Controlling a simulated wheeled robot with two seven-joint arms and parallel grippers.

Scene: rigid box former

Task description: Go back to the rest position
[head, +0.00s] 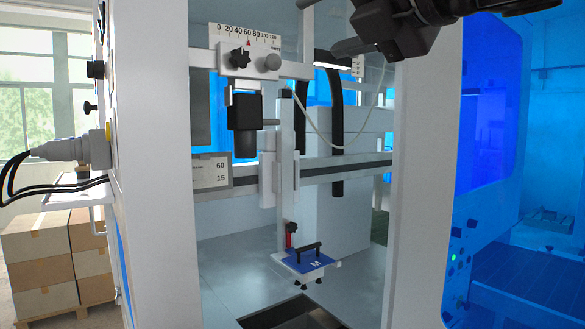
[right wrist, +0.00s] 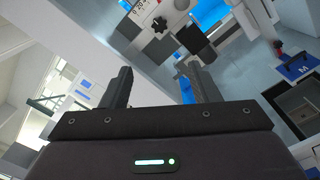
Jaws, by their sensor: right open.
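My right gripper (head: 350,38) is at the top right of the head view, in front of the machine's upper opening and right-hand post. In the right wrist view its two dark fingers (right wrist: 160,84) stand apart with nothing between them. It touches nothing that I can see. The blue plate marked M (head: 308,262), with a black handle, sits on its holder low in the machine, well below the gripper. It also shows at the right of the right wrist view (right wrist: 297,66). My left gripper is not in view.
A white post (head: 425,180) stands at the right of the opening. A scale with a red pointer and knobs (head: 248,46) is at the upper left. A dark rectangular opening (head: 290,314) lies below the plate. A grey plug with cables (head: 68,149) juts out at left; cartons (head: 45,235) stand behind.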

